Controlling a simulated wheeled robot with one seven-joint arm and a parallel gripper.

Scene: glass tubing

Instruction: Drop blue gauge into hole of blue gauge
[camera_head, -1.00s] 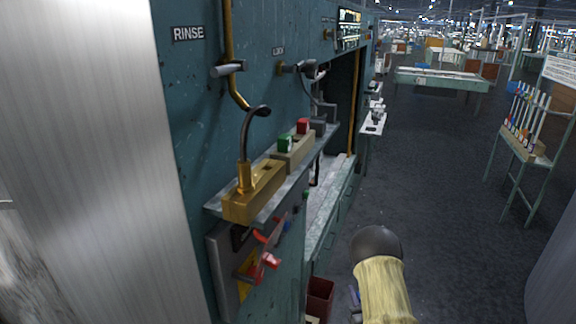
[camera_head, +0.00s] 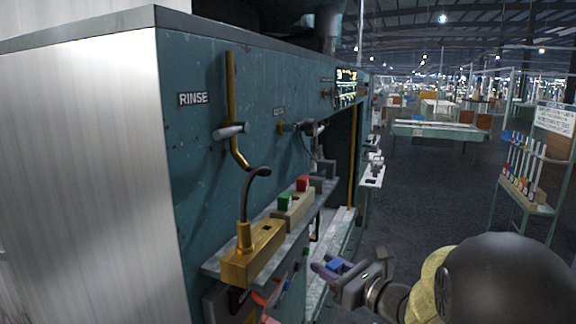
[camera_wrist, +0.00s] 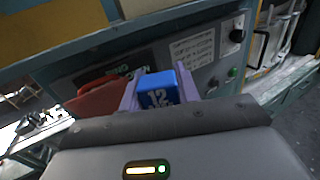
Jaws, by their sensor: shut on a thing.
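My gripper (camera_head: 326,267) is in the lower middle of the head view, in front of and a little below the shelf. It is shut on the blue gauge (camera_wrist: 160,88), a small blue block marked 12, which shows between the purple fingers in the wrist view. The blue gauge also shows as a small blue patch in the head view (camera_head: 335,265). On the shelf, a beige block (camera_head: 293,212) carries a green gauge (camera_head: 285,201) and a red gauge (camera_head: 303,184). I cannot make out which hole belongs to the blue gauge.
A brass block (camera_head: 250,262) with a hose fitting stands at the shelf's near end. The shelf (camera_head: 213,266) juts from the teal machine (camera_head: 190,140). Red handles (camera_head: 266,299) hang below it.

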